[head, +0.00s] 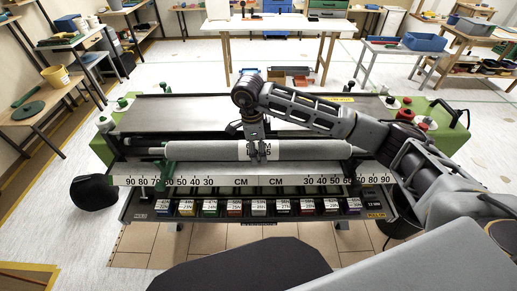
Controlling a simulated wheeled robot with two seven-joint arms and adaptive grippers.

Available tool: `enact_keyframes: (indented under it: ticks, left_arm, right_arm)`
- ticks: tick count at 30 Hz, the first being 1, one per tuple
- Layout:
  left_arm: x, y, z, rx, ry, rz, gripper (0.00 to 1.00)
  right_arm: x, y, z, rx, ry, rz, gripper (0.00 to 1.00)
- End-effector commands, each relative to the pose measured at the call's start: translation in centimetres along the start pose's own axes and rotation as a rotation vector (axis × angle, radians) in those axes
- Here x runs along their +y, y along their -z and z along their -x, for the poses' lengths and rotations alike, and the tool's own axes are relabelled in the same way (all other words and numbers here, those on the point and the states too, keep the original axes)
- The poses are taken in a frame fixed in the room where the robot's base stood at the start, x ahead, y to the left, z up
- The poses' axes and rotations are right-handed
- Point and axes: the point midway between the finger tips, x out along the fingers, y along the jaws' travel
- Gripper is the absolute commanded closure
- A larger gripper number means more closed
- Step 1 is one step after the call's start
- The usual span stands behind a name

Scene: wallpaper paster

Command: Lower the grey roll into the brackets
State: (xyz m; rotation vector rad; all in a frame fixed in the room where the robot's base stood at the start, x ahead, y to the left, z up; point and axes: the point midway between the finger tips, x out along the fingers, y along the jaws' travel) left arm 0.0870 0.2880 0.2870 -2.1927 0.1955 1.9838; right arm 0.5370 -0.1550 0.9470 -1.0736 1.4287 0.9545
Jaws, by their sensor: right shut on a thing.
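The grey roll (210,151) lies level across the front of the wallpaper paster, with a thin rod end showing at each side. My right gripper (259,153) is shut on the roll near its middle, over a white printed label, reaching down from above. A green bracket (168,164) stands at the roll's left end and another green bracket (351,168) at its right end, partly below the roll. Whether the roll touches the brackets or hangs just above them I cannot tell. My left gripper is not in view.
A ruler strip (240,181) and a row of labelled compartments (232,208) lie in front of the roll. The paster's flat metal bed (180,112) is behind it. A black rounded object (94,193) is at the left. Work tables stand around the room.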

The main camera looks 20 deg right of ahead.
Motion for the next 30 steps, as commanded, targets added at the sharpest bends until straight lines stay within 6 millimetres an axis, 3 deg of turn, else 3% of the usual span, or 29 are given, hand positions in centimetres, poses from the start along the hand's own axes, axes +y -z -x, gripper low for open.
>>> enact_keyframes:
  ticks: [30]
  left_arm:
    - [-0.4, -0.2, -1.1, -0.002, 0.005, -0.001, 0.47]
  right_arm:
    - [-0.1, -0.2, -1.1, -0.003, 0.004, -0.001, 1.00]
